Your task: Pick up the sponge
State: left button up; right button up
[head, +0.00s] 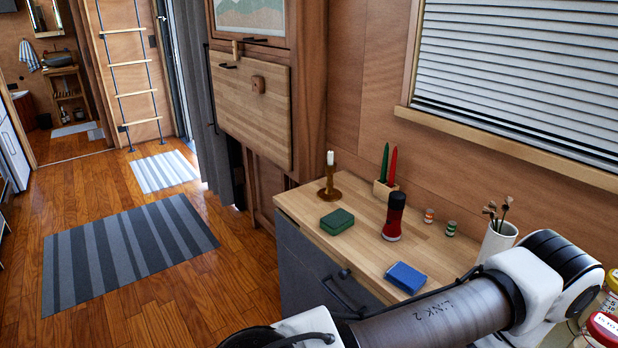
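A blue rectangular block (406,278) lies flat near the front edge of the wooden counter (362,256). A green rectangular block (337,222) lies flat further left on the same counter. Either could be a sponge by its shape; I cannot tell surely which one is. One of my arms crosses the lower right of the head view, in front of the counter's near end, close below the blue block in the picture. Neither of my grippers is in view.
A red and black flashlight-like object (394,217) stands between the blocks. A candle holder (330,185), red and green candles (386,172), small striped jars (451,229) and a white vase (497,239) stand around them. The floor at left is open, with a striped rug (125,248).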

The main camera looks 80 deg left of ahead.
aim_at(334, 223)
jog(key=u, duration=2.2)
jog(key=z, duration=1.45)
jog(key=u, duration=1.45)
jog(key=i+u, duration=0.15)
jog(key=u, duration=0.3)
jog(key=i+u, duration=0.1)
jog(key=u, duration=0.3)
